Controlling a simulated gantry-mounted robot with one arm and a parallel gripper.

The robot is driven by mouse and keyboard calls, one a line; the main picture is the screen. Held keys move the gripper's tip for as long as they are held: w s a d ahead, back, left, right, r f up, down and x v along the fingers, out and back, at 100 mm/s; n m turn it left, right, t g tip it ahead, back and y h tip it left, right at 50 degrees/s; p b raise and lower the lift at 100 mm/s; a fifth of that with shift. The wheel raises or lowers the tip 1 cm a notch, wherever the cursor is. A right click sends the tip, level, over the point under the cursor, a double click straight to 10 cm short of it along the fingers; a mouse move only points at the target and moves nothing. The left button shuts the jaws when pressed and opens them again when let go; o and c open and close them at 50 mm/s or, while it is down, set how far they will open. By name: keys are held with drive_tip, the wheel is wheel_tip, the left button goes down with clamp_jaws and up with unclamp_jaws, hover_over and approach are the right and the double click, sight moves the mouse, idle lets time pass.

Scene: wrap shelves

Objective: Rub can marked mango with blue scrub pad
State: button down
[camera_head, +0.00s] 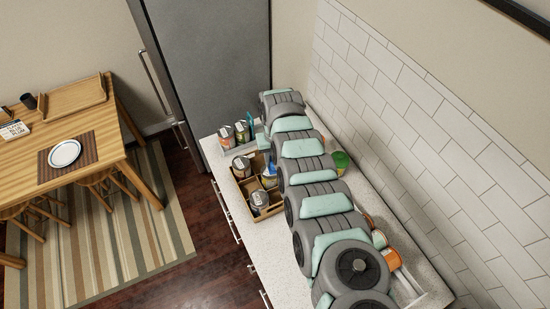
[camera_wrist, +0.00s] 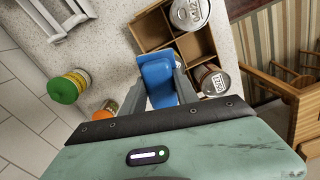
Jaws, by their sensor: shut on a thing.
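My gripper (camera_wrist: 160,88) is shut on a blue scrub pad (camera_wrist: 156,72), held between its two fingers beside the compartments of a wooden divided box (camera_wrist: 146,27). A metal can (camera_wrist: 189,14) stands in the box in the wrist view, and another can (camera_wrist: 211,80) is to the right of the pad. Their lids bear print that I cannot read surely, so I cannot tell which is marked mango. My arm hides part of the box.
A green-lidded can (camera_wrist: 63,89) and an orange can (camera_wrist: 107,107) stand by the tiled wall. A wooden table (camera_head: 90,125) with a plate is at left. Bare counter (camera_head: 258,250) shows in front of the box.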

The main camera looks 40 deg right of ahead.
drive_tip(key=shift+r+p, duration=1)
drive_tip(key=shift+r, duration=0.4)
